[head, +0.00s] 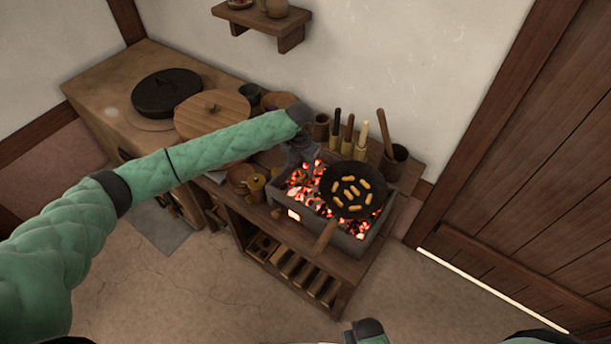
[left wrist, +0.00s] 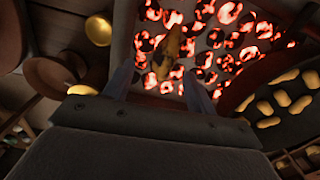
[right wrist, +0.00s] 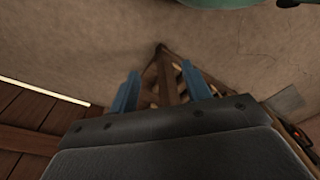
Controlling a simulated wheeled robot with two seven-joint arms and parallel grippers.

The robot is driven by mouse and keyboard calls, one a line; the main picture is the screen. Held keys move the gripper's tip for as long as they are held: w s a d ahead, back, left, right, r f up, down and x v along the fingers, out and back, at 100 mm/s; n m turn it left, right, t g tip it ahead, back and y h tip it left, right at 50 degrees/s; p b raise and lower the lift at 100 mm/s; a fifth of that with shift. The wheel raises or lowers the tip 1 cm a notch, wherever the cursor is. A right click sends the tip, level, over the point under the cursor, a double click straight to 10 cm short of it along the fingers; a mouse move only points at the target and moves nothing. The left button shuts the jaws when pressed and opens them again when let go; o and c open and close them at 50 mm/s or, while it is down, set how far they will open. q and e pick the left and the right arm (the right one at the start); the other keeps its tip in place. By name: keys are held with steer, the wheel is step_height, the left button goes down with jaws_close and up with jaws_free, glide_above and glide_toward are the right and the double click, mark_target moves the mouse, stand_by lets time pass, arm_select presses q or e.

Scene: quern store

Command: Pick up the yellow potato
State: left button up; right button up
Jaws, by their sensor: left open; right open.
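In the left wrist view a mottled yellow-brown long piece (left wrist: 174,48), which looks like the yellow potato, lies on the glowing coals. It is just beyond the fingertips of my left gripper (left wrist: 159,72), which is open and not closed on anything. In the head view my left gripper (head: 303,154) is over the back left part of the brazier (head: 349,236); I cannot make out the piece clearly there. My right gripper (right wrist: 160,70) is open and empty, well away from the coals, with the floor behind it in the right wrist view.
A black pan (head: 341,205) with several yellow pieces sits on the coals, right of my left gripper. A jar (head: 394,163) and upright tools stand behind. A wooden lid (head: 212,112) lies back left.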

mark_target(304, 174)
arm_select(q)
steer(key=shift+d+f, duration=0.15)
steer(key=shift+f, duration=0.05)
steer(key=f, duration=0.1)
steer(key=f+p, duration=0.2)
steer(key=shift+s+d+f, duration=0.1)
steer(key=shift+d+f, duration=0.15)
steer(key=shift+f, duration=0.1)
steer(key=shift+f+p, duration=0.4)
steer(key=shift+f, duration=0.3)
arm_select(e)
step_height(304, 174, down, 6)
steer(key=d, duration=0.2)
steer(key=shift+s+d+f+t, duration=0.15)
steer(key=shift+d+f+t, duration=0.05)
steer(key=shift+f+t, duration=0.1)
arm_select(q)
steer(key=c, duration=1.2)
arm_select(e)
steer(key=shift+r, duration=0.1)
arm_select(q)
steer(key=shift+r, duration=0.2)
